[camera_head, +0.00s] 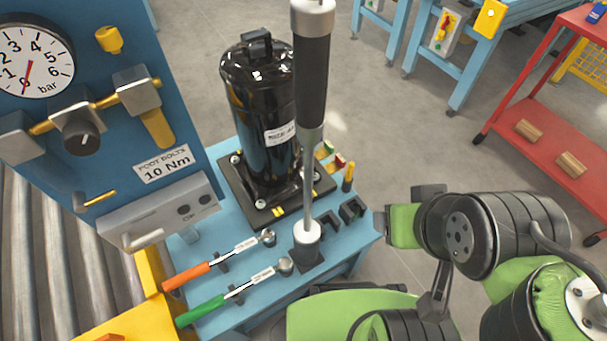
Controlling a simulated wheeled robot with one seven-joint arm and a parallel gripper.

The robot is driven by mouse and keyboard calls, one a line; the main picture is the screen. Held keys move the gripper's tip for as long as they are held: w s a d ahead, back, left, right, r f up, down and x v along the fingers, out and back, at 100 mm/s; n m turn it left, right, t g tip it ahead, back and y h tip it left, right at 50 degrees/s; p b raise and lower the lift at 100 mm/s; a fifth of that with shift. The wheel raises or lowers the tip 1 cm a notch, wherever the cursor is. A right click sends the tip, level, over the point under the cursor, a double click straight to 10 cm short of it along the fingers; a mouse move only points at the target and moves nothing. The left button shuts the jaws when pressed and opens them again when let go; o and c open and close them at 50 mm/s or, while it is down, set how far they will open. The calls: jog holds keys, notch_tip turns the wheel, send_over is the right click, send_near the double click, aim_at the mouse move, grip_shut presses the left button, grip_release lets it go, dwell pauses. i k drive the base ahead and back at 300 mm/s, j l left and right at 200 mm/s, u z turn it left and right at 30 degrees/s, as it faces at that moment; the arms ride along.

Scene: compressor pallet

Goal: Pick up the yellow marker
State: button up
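The yellow marker (348,176) is a small yellow-orange stick with a dark lower part. It stands roughly upright near the right corner of the light blue bench (352,252), at the black holders (351,209). How deep it sits in a holder is too small to tell. Black and green links of my arm are at the lower right, right of the bench and apart from the marker. I cannot make out my gripper's fingertips among them, nor whether they hold anything.
A black compressor (257,120) stands on the bench left of the marker. A tall black-handled tool (311,85) rises in front of it. Orange (187,276) and green (202,310) wrenches lie at front left. A blue gauge panel (110,110) stands left; a red cart (545,120) right.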

aim_at(349, 173)
jog(key=u, duration=0.8)
jog(key=j+z, duration=0.15)
jog(key=k+j+z, duration=0.15)
jog(key=j, duration=0.15)
jog(key=z, duration=0.75)
jog(key=l+u, duration=0.2)
jog(key=u, duration=0.25)
jog(key=l+u, duration=0.25)
jog(key=u, duration=0.2)
jog(key=l+u, duration=0.25)
jog(key=u, duration=0.2)
jog(key=l+u, duration=0.25)
jog(key=u, duration=0.2)
